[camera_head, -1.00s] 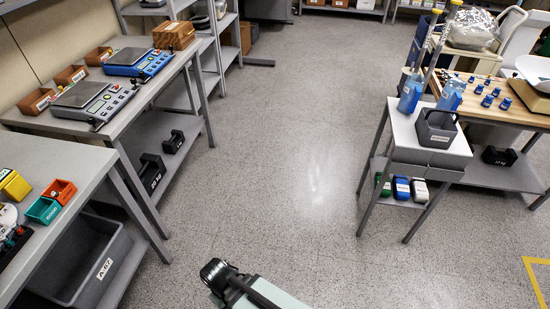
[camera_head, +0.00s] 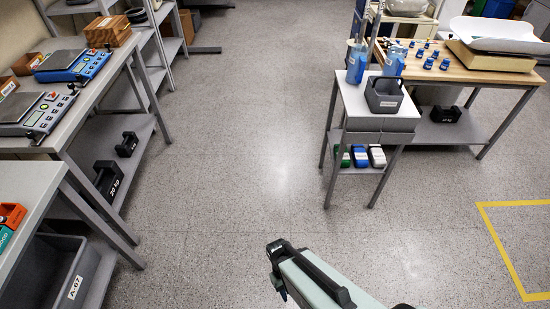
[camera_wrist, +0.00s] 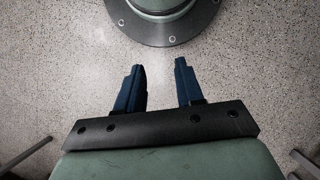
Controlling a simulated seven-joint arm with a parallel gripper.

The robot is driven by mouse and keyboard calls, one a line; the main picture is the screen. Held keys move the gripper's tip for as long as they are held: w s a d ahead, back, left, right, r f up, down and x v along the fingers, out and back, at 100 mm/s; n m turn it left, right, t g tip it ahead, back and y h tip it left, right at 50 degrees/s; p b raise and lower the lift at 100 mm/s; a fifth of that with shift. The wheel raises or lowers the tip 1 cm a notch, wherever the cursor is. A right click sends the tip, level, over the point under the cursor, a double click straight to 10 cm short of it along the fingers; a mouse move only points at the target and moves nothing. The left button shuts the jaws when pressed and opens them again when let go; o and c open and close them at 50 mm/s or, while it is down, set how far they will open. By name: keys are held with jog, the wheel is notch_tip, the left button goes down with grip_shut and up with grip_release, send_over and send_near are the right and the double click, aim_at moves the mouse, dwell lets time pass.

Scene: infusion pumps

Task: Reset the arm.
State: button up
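My gripper (camera_wrist: 159,64) shows in the wrist view with two dark blue fingers apart and nothing between them. It is open and empty, over bare speckled floor. Above the fingers in that view is a round, pale green part of my own body with a bolted dark flange. In the head view my pale green and black arm (camera_head: 318,280) reaches in from the bottom edge, over the floor. The fingers cannot be clearly made out there.
A bench with scales (camera_head: 73,65) stands at left, with black weights (camera_head: 108,178) on its lower shelf. The central floor (camera_head: 235,150) is clear.

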jog(key=s+d+f+m+g+y, duration=0.1)
jog(key=s+d+m, duration=0.1)
jog(key=d, duration=0.4)
jog(key=s+d+f+m+g+y, duration=0.1)
jog(key=s+d+m, duration=0.1)
jog(key=d, duration=0.4)
jog(key=shift+f+m, duration=0.4)
jog(key=shift+m, duration=0.2)
